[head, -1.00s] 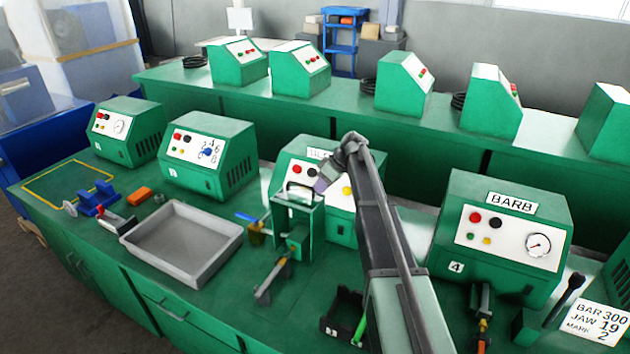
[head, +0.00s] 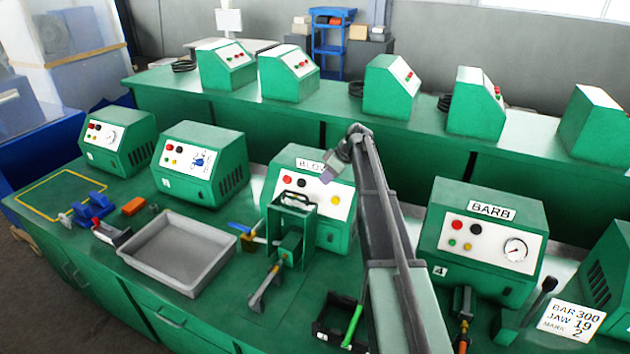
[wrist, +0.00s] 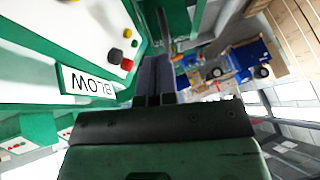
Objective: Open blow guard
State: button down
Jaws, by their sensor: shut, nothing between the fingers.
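The BLOW machine (head: 297,176) is a green box with a white panel in the middle of the near bench. Its guard (head: 291,213), a green upright frame with a dark handle on top, stands in front of it, around the tool parts. Whether the guard is open or closed is hard to tell. My gripper (head: 327,177) is shut and empty, in front of the panel, above and right of the guard, and appears apart from it. In the wrist view the shut fingers (wrist: 153,75) lie beside the BLOW label (wrist: 88,83).
The BARB machine (head: 480,235) stands to the right. A grey tray (head: 180,250) lies left of the guard. A black bin (head: 335,325) with a green-handled tool is in front, near my arm. Two other green machines stand left on the bench.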

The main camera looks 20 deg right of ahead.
jog(key=p+v, duration=0.1)
jog(key=v, duration=0.1)
jog(key=shift+d+r, duration=0.25)
jog(key=shift+r, duration=0.05)
